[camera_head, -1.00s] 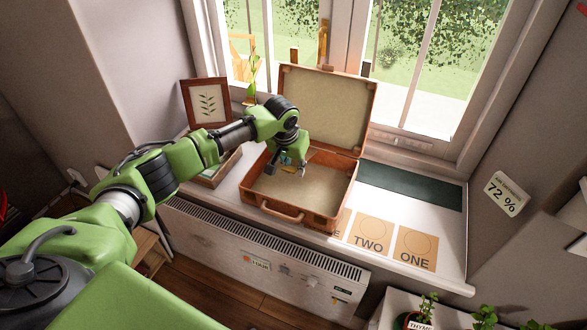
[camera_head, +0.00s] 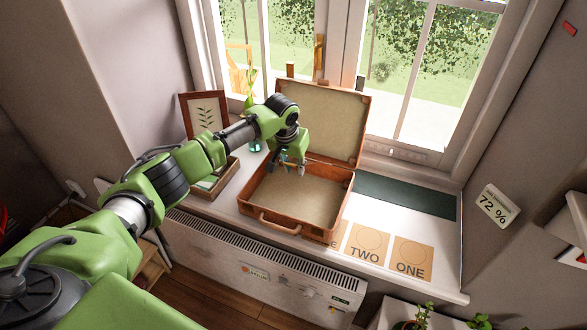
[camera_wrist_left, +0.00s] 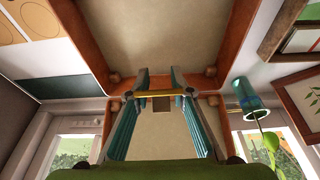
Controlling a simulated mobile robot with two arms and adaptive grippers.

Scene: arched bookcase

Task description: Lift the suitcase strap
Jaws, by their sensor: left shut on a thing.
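The brown suitcase (camera_head: 342,196) lies open on the windowsill, its lid (camera_head: 323,119) upright on the window side. My left gripper (camera_head: 289,164) is above the back left part of the suitcase's base. In the left wrist view, a thin yellow band, which looks like the strap (camera_wrist_left: 160,94), runs across between the fingers of my left gripper (camera_wrist_left: 160,80). The gripper is shut on it. The strap's ends and any fastening to the suitcase are hard to make out. The suitcase handle (camera_head: 280,226) is at the front. My right gripper is not in view.
A framed leaf picture (camera_head: 206,116) and a tray (camera_head: 212,184) are left of the suitcase. A teal glass vase with a plant (camera_wrist_left: 251,100) stands close by. Cards marked TWO (camera_head: 367,246) and ONE (camera_head: 412,259) and a dark green panel (camera_head: 405,194) lie right.

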